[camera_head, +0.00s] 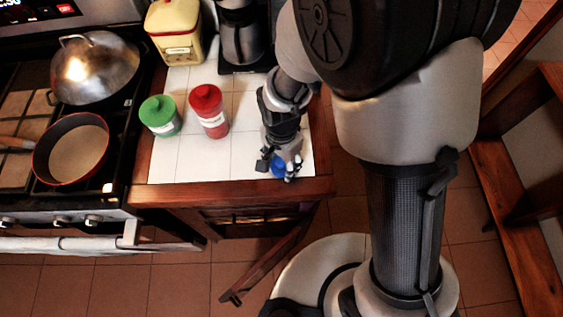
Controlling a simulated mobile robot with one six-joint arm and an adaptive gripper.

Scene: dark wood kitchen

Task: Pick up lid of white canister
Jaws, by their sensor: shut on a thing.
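My gripper (278,170) is low over the front right corner of the white tiled counter. Its fingers are shut on a round blue lid (278,163). Something pale shows beside the lid, between the fingers and wrist; it may be the white canister, but most of it is hidden by my gripper. I cannot tell whether the lid is seated on the canister or lifted off it.
A red canister (210,112) and a green-lidded canister (160,116) stand to the left on the counter (225,160). A yellow tin (175,32) and a coffee maker (240,35) stand behind. The stove holds a pan (76,152) and a domed pot (95,68). A cabinet door (268,258) hangs open below.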

